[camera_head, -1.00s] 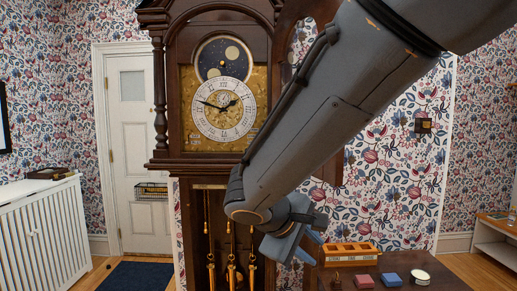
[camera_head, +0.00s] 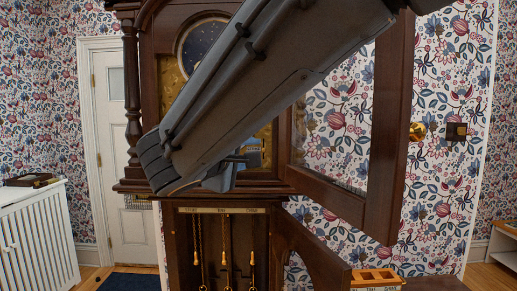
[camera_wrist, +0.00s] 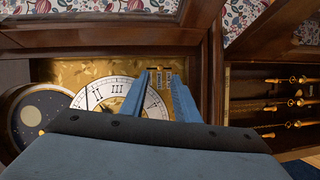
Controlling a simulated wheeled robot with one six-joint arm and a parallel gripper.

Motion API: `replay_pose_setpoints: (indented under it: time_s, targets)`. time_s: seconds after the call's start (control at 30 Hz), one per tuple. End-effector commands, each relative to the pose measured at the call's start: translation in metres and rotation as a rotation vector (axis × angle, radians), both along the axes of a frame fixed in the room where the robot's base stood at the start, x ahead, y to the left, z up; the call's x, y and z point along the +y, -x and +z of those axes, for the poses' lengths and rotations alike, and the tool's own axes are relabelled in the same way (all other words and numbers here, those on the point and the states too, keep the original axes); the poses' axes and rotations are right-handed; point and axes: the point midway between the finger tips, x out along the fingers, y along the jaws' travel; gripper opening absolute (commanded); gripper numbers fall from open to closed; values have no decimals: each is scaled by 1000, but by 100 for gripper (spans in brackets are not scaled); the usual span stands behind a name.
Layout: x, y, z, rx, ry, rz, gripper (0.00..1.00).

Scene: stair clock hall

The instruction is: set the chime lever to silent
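The tall wooden clock (camera_head: 285,185) fills the middle of the head view, its glazed hood door (camera_head: 390,130) open to the right. My arm hides most of the dial there. In the wrist view the white dial (camera_wrist: 105,92) shows beside its gold plate (camera_wrist: 95,70). The chime lever's small plate (camera_wrist: 168,75), with a dark slot and tiny labels, lies just beyond my fingertips; the lever's setting is too small to read. My gripper (camera_wrist: 166,82) has its two blue fingers apart, with nothing visible between them. I cannot tell whether a finger touches the lever.
The open hood door stands close beside my arm. The lower case door (camera_head: 315,245) is also open, showing hanging chains (camera_head: 225,250). An orange holder (camera_head: 375,277) sits on a dark table at the lower right. A white cabinet (camera_head: 38,235) stands left.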

Motion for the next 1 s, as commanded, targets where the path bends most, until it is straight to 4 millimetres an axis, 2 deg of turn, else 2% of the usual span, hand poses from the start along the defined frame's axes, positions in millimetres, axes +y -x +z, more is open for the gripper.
replay_pose_setpoints:
  time_s: [0.4,0.53,0.8,1.0]
  targets:
    - [-25,-53,-6,3,1,-3,28]
    - [-28,-59,-7,2,1,-3,28]
    - [-28,-61,-8,3,0,-2,28]
    - [-28,-61,-8,3,0,-2,0]
